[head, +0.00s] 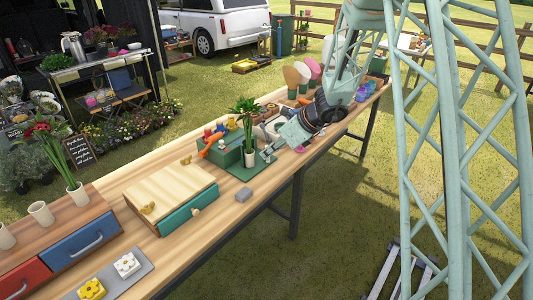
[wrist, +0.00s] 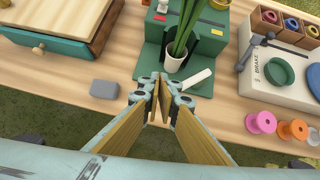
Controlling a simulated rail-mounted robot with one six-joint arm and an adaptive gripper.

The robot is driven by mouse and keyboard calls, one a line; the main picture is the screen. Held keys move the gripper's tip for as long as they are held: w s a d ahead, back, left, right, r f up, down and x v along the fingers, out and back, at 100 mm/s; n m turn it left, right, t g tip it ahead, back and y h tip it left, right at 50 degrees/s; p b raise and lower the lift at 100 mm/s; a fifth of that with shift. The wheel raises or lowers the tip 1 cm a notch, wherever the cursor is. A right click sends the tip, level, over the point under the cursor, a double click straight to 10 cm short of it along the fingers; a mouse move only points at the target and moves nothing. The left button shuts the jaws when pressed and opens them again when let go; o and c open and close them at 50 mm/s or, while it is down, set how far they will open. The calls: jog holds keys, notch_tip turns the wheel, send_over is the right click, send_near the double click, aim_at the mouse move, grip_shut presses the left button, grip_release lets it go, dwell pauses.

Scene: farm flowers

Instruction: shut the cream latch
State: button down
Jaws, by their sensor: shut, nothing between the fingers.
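A pale cream bar (wrist: 198,82), which looks like the latch, lies slanted over the green base plate (wrist: 150,62) in the wrist view. Its inner end is partly hidden behind my finger linkage. My gripper (wrist: 160,78) is shut and empty, with its fingertips over the plate just left of the bar. I cannot tell whether they touch it. In the head view my gripper (head: 265,155) is low beside the green box (head: 222,150), at the plate. The bar cannot be made out clearly there.
A white pot (wrist: 174,62) with green stems stands just beyond my fingertips. A grey block (wrist: 104,88) lies to the left, near a wooden box with a green drawer (wrist: 45,50). A cream board (wrist: 270,75) and spools (wrist: 260,122) are to the right.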

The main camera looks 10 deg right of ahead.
jog(key=shift+w+d+r, duration=0.2)
jog(key=shift+w+d, duration=0.05)
jog(key=shift+w, duration=0.1)
jog(key=s+d+r+p, duration=0.1)
jog(key=s+d+r, duration=0.5)
jog(key=s+r, duration=0.2)
jog(key=shift+s+d+p, duration=0.2)
jog(key=shift+d+p, duration=0.05)
jog(key=shift+p, duration=0.15)
dwell(0.5)
dwell(0.4)
